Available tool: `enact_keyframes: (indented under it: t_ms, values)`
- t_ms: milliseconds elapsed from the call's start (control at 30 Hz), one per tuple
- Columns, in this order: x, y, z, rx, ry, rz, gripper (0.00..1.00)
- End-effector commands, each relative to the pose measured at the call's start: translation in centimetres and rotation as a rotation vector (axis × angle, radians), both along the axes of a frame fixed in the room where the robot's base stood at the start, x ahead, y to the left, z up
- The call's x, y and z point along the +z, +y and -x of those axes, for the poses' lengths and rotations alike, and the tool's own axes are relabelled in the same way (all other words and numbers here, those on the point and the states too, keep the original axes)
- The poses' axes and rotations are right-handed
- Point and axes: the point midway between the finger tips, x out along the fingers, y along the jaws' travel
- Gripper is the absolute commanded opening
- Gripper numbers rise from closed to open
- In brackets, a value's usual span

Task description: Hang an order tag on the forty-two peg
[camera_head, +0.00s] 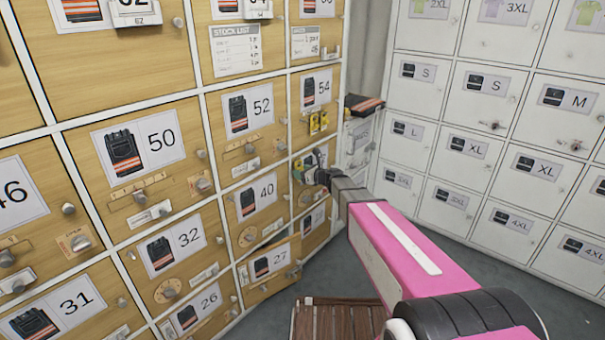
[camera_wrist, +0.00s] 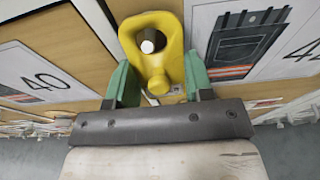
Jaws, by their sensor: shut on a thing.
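A yellow order tag (camera_wrist: 158,75) with a round hole at its upper end is held between the green fingers of my gripper (camera_wrist: 155,85). A pale-tipped peg (camera_wrist: 148,46) shows within the tag's hole; I cannot tell how far the peg passes through it. In the head view my gripper (camera_head: 316,172) is at the wooden doors, right of the door marked 40 (camera_head: 258,195) and below the door marked 54 (camera_head: 316,90). The label right of the tag in the wrist view (camera_wrist: 245,45) shows trousers and a cut-off number starting with 4. The forty-two number is not readable.
Yellow tags (camera_head: 318,122) hang just above my gripper. Knobs and small card holders stick out from neighbouring doors. White lockers (camera_head: 470,150) stand at the right. A slatted wooden bench (camera_head: 335,322) is below my arm.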

Motion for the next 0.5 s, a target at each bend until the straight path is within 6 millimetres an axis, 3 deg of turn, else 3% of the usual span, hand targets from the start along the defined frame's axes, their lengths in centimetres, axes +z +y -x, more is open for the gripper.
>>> enact_keyframes:
  t_ms: [333,367,400,433,500]
  values:
    - [0.01,-0.01,0.01,0.000,0.000,0.000,0.26]
    - [0.01,-0.01,0.01,0.000,0.000,0.000,0.51]
    - [0.01,-0.01,0.01,0.000,0.000,0.000,0.64]
    - [0.01,-0.01,0.01,0.000,0.000,0.000,0.74]
    - [0.01,-0.01,0.01,0.000,0.000,0.000,0.77]
